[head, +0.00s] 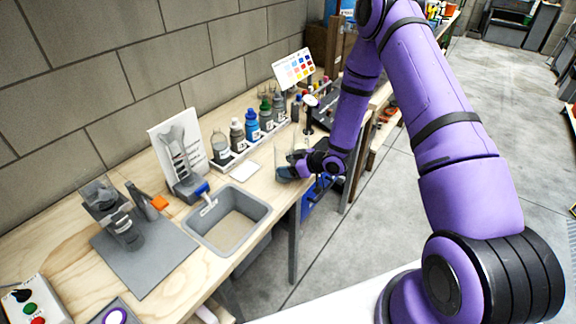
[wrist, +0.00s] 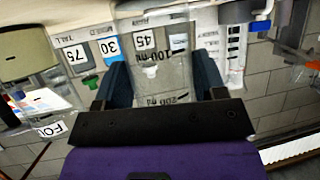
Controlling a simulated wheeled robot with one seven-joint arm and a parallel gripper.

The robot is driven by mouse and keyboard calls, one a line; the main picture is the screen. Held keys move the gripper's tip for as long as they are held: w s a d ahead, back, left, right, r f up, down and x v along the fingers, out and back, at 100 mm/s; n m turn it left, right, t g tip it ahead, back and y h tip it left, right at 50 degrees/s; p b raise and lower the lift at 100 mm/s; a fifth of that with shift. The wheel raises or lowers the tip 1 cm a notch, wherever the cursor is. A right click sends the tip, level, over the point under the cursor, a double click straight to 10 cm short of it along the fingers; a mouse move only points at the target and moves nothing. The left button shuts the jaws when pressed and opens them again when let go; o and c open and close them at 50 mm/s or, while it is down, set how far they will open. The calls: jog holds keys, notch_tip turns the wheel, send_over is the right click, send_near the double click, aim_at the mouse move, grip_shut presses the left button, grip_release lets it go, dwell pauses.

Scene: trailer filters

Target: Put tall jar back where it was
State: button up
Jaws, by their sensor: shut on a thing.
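My gripper (head: 294,166) is shut on a clear glass vessel (head: 282,153), which I take to be the tall jar. It is held at the right front edge of the wooden bench, beside the bottle row. In the wrist view the vessel (wrist: 162,72) is between my two dark fingers (wrist: 163,85), with black volume marks on its wall. Its lower part looks dark in the head view. I cannot tell whether its base touches the bench. Number cards, one reading 75 with the word TALL (wrist: 75,54), show behind it in the wrist view.
A white rack (head: 240,155) holds several capped bottles and a clear jar (head: 220,148) at its left end. A grey sink (head: 228,222) lies left of my gripper. A white pad (head: 244,171) lies between. Another labelled container (wrist: 30,55) is at left in the wrist view.

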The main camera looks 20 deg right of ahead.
jog(key=shift+f, duration=0.1)
jog(key=o, duration=1)
jog(key=shift+o, duration=0.2)
